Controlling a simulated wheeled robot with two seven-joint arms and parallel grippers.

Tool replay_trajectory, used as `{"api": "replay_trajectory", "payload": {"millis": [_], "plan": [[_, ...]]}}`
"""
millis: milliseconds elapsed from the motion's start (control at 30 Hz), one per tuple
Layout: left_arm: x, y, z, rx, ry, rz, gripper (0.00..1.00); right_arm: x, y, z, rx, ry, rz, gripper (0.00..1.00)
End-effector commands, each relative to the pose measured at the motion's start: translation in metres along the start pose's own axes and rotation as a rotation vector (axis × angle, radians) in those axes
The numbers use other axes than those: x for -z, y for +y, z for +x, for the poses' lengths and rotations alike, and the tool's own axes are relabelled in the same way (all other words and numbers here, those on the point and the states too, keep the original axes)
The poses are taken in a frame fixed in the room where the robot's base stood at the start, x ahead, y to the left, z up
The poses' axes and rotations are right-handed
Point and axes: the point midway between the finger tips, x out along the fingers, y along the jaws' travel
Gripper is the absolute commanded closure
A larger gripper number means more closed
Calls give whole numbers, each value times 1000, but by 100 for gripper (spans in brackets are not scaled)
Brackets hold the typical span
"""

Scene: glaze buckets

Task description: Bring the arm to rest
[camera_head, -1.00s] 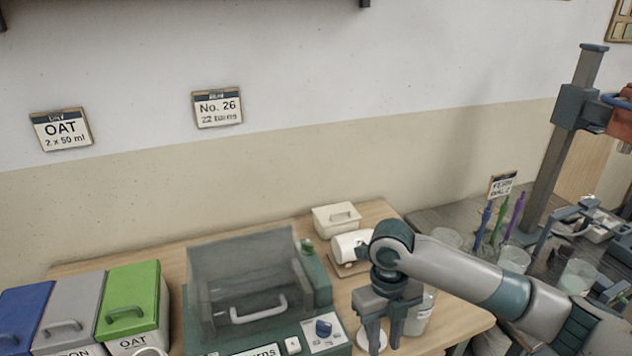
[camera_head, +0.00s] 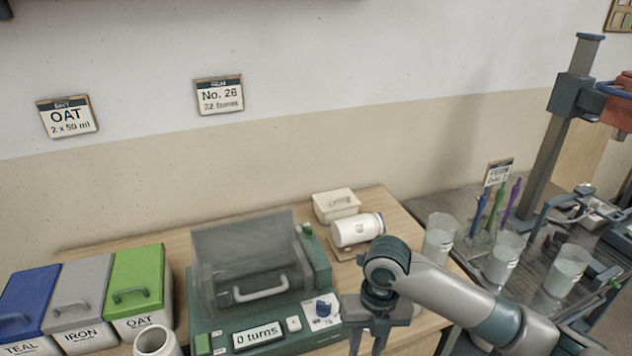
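My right arm comes in from the right edge, and its gripper (camera_head: 367,343) points down over the front right of the wooden bench. Its two fingers stand apart with nothing seen between them; the tips are cut off by the bottom edge. It is just right of the green machine (camera_head: 215,335), whose display reads "0 turns" and whose grey clear lid (camera_head: 245,250) is down. A white jar (camera_head: 356,230) lies on its side behind the gripper, apart from it. My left gripper is out of view.
Blue (camera_head: 40,290), grey (camera_head: 85,285) and green (camera_head: 138,280) lidded bins stand at the left. An open white jar (camera_head: 157,343) is in front of them. A cream box (camera_head: 336,205) is at the back. Several clear beakers (camera_head: 440,238) and a tall stand (camera_head: 560,140) are at the right.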

Motion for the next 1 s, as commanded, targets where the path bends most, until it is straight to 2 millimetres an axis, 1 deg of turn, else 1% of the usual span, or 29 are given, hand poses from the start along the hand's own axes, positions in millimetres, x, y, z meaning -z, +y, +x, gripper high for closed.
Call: {"api": "replay_trajectory", "payload": {"millis": [33,167,267,400,533,667,767,867,1000], "plan": [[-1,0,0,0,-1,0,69,5,6,7,-20,-2,38,71],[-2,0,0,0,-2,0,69,16,22,22,-80,-20,180,71],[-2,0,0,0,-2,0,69,26,36,36,-145,-32,338,71],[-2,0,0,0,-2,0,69,41,50,52,-239,-38,595,71],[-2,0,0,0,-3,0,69,54,57,65,-321,-31,850,71],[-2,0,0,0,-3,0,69,67,56,77,-393,-17,1120,71],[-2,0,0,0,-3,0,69,78,50,86,-439,-4,1335,71],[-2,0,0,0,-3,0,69,91,39,94,-480,9,1557,71],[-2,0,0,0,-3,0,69,111,17,106,-525,19,1875,71]]}}
